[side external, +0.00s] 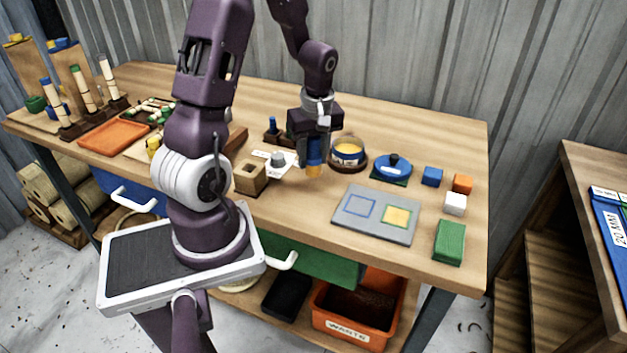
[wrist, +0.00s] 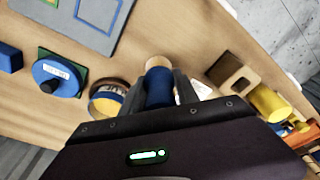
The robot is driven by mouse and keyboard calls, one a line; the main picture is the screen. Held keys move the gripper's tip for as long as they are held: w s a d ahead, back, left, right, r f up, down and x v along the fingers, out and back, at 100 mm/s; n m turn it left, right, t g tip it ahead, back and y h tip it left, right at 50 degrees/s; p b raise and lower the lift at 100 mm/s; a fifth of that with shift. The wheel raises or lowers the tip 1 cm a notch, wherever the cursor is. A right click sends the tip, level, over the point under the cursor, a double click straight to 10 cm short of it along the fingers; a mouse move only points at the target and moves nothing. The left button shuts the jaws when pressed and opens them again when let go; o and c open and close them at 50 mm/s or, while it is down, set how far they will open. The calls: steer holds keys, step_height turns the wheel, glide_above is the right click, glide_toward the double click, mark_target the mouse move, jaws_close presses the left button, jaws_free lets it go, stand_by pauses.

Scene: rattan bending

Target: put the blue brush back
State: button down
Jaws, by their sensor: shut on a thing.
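The blue brush (side external: 314,152) is upright in my gripper (side external: 312,146), its tan end pointing down above the table. In the wrist view the blue brush (wrist: 158,92) sits between the two fingers of my gripper (wrist: 160,82), which are shut on it. A wooden block with a square hole (side external: 250,178) stands to the left of the brush; the hole looks empty. The block also shows in the wrist view (wrist: 232,74). A round pot with a blue band and yellow contents (side external: 348,151) is close on the right of the brush.
A blue round lid with a dark knob (side external: 393,166) lies right of the pot. A grey board with blue and yellow squares (side external: 376,213) lies in front. Several coloured blocks are at the right, including a green one (side external: 449,242). A small dark rack with a blue peg (side external: 272,128) stands behind.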

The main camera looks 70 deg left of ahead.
mark_target(317, 138)
step_height(317, 138, down, 6)
steer(key=shift+r, duration=0.25)
steer(key=c, duration=0.9)
jaws_free()
steer(key=shift+f, duration=0.1)
steer(key=r, duration=0.4)
steer(key=d+r, duration=0.1)
steer(key=r, duration=0.3)
steer(key=d+r, duration=0.1)
steer(key=r, duration=0.3)
steer(key=shift+w+r, duration=0.1)
steer(key=shift+r, duration=0.05)
steer(key=s+d+r+m+t, duration=0.2)
steer(key=s+d+r+m, duration=0.1)
steer(key=d+m, duration=0.3)
steer(key=s+d+r+m+t+h, duration=0.1)
steer(key=s+d+r+m, duration=0.3)
steer(key=d+r+m, duration=0.1)
steer(key=s+d+r+m+t, duration=0.2)
steer(key=s+d+r+m, duration=0.1)
steer(key=d+m, duration=0.4)
steer(key=d+r, duration=0.1)
steer(key=d, duration=0.1)
steer(key=shift+s+d+r+t+h, duration=0.3)
steer(key=shift+s+d+r, duration=0.05)
steer(key=shift+s, duration=0.05)
